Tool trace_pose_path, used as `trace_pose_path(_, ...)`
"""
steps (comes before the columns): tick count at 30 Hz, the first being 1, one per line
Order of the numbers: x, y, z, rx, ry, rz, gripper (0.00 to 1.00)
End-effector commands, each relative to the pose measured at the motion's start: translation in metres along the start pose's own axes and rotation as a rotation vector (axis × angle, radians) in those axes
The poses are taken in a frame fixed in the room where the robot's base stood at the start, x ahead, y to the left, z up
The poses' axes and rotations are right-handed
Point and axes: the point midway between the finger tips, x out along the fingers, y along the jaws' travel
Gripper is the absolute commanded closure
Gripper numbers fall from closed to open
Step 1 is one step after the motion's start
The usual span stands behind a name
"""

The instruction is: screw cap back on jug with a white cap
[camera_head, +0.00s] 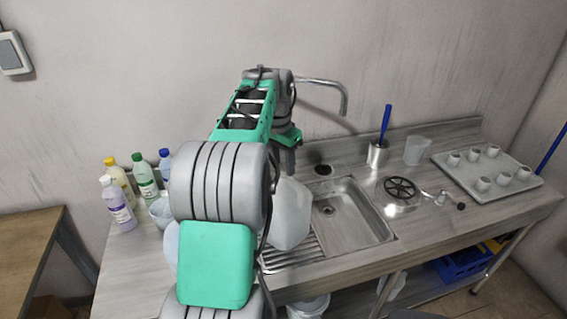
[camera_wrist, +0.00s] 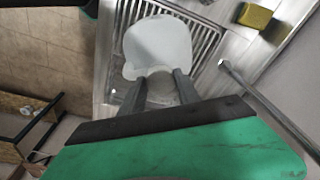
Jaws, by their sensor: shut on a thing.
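A pale, translucent jug (camera_head: 291,222) stands on the ribbed drainboard left of the sink, partly hidden by my arm in the head view. In the wrist view the jug (camera_wrist: 160,45) shows from above, its neck end close to my fingers. My gripper (camera_wrist: 160,78) is above the jug's neck, its two dark fingers shut on a pale round thing, apparently the white cap (camera_wrist: 161,93). Whether the cap sits on the neck or just over it I cannot tell. My arm hides the fingertips in the head view.
Several detergent bottles (camera_head: 120,203) stand at the counter's left end, one with a white cap. The tap (camera_head: 330,84) arches over behind the sink (camera_head: 352,217). A yellow sponge (camera_wrist: 258,17) lies beyond the drainboard. A tray (camera_head: 515,189) of cups is far right.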

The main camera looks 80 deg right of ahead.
Motion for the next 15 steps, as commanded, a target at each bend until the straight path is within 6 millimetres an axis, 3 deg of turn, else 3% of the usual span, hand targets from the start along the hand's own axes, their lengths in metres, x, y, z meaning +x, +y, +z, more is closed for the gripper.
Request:
trace_pose_path(7, 0.004, -0.0033, 0.0015, 0.454, -0.007, 0.063, 1.0)
trace_pose_path(15, 0.005, -0.0027, 0.0017, 0.489, -0.008, 0.068, 1.0)
